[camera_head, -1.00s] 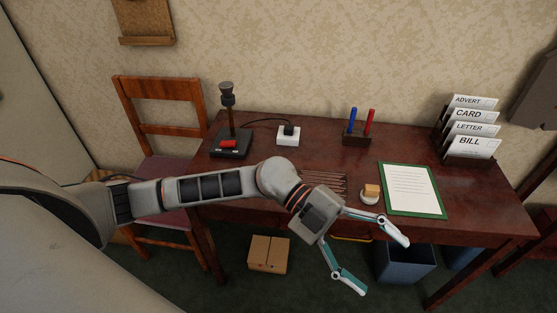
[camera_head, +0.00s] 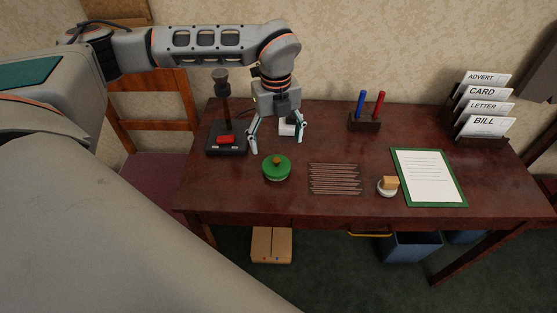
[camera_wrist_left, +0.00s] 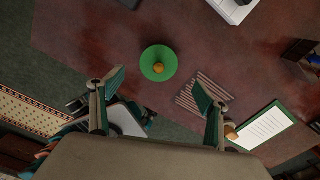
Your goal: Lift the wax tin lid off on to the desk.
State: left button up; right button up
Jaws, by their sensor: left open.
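The wax tin (camera_head: 277,172) is on the desk (camera_head: 330,215), left of the thin brown rods. Its round green lid (camera_head: 271,164) with a small brownish-gold knob is on top. The lid also shows from above in the left wrist view (camera_wrist_left: 148,60). My left gripper (camera_head: 277,143) is open and empty, fingers pointing down. In the head view it appears just behind and above the tin, not touching it. In the left wrist view the gripper (camera_wrist_left: 158,92) has its fingers spread on either side, with the lid ahead of them. My right gripper is not in view.
A black lever box (camera_head: 228,150) with a red button stands left of the gripper. A white socket block (camera_head: 288,129) is behind it. Thin rods (camera_head: 335,179), a stamp-like piece (camera_head: 388,187) and a green clipboard (camera_head: 430,178) lie to the right. The front desk edge is clear.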

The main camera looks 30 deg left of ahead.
aim_at(276, 161)
pick_arm(q)
notch_tip(276, 161, down, 8)
jog(key=shift+s+r+b, duration=0.15)
jog(key=shift+b, duration=0.2)
jog(key=shift+s, duration=0.1)
jog(key=c, duration=1.2)
jog(key=shift+s, duration=0.1)
jog(key=shift+c, duration=1.3)
